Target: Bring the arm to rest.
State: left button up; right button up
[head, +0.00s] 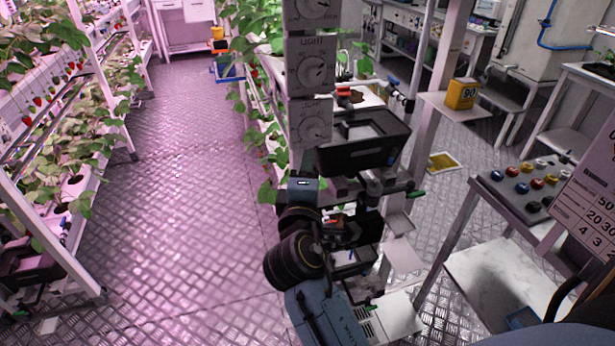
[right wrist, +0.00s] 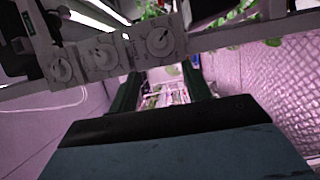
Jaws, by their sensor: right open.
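My right arm reaches up from the bottom centre of the head view. Its gripper (head: 306,179) is beside the rack post, just below the grey dial panels (head: 312,75), one marked LIGHT. In the right wrist view the two dark fingers of this gripper (right wrist: 160,84) stand apart with nothing between them. The dial panels (right wrist: 100,55) show at the upper left there, apart from the fingers. My left gripper is not in view.
A black tray (head: 362,140) stands right of the gripper on the rack. A plant rack (head: 70,130) lines the left, with open metal floor (head: 180,200) between. At right are a table with coloured knobs (head: 520,185) and a yellow box (head: 462,94) on a shelf.

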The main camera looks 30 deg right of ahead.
jog(key=shift+s+a, duration=0.2)
jog(key=shift+s, duration=0.05)
dwell(0.3)
jog(key=s+a+f+n+g+y, duration=0.15)
jog(key=a+f+y, duration=0.25)
jog(key=f, duration=1.1)
jog(key=s+a+f+g+y, duration=0.15)
jog(key=a+f+y, duration=0.25)
jog(key=f, duration=1.1)
jog(key=s+d+f+m+g+y, duration=0.1)
jog(key=s+f+m+g, duration=0.4)
jog(key=s+f, duration=1.5)
notch_tip(320, 180, down, 3)
jog(key=shift+s+d+f+g+y, duration=0.15)
jog(key=shift+s+g+y, duration=0.25)
jog(key=shift+g+y, duration=0.5)
jog(key=s+d+f+m+g, duration=0.1)
jog(key=s+d+f, duration=0.1)
jog(key=s, duration=0.4)
jog(key=s+d+f+m+g, duration=0.1)
jog(key=s+d+f+m, duration=0.1)
jog(key=s, duration=0.4)
jog(key=s+d+f+m+g, duration=0.1)
jog(key=s+d+f, duration=0.1)
jog(key=s, duration=0.4)
jog(key=shift+m+g, duration=0.35)
jog(key=shift+g, duration=0.05)
jog(key=shift+c, duration=0.2)
